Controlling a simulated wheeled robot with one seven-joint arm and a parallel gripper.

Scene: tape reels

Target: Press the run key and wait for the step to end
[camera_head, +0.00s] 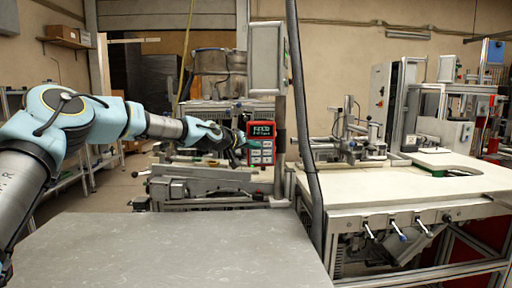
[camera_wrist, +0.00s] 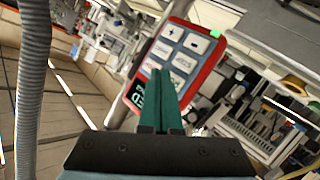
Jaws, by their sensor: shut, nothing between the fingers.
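A red control panel (camera_head: 262,148) with a dark display and several pale keys stands in the middle of the head view. Its display shows text beginning like "FEED", with a smaller line too small to read. In the wrist view the panel (camera_wrist: 176,55) is tilted, with plus and minus keys near its upper end and a small green patch at its corner. Other key labels are too blurred to read surely. My gripper (camera_wrist: 162,74) has its green fingers shut and empty, overlapping the panel's lower keys and display edge. I cannot tell whether the tips touch a key.
A grey table (camera_head: 170,250) fills the near left foreground, clear on top. A pale workbench (camera_head: 420,180) with fixtures stands to the right. A dark hanging hose (camera_head: 306,130) runs down just right of the panel. Metal machinery (camera_head: 205,187) lies below my gripper.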

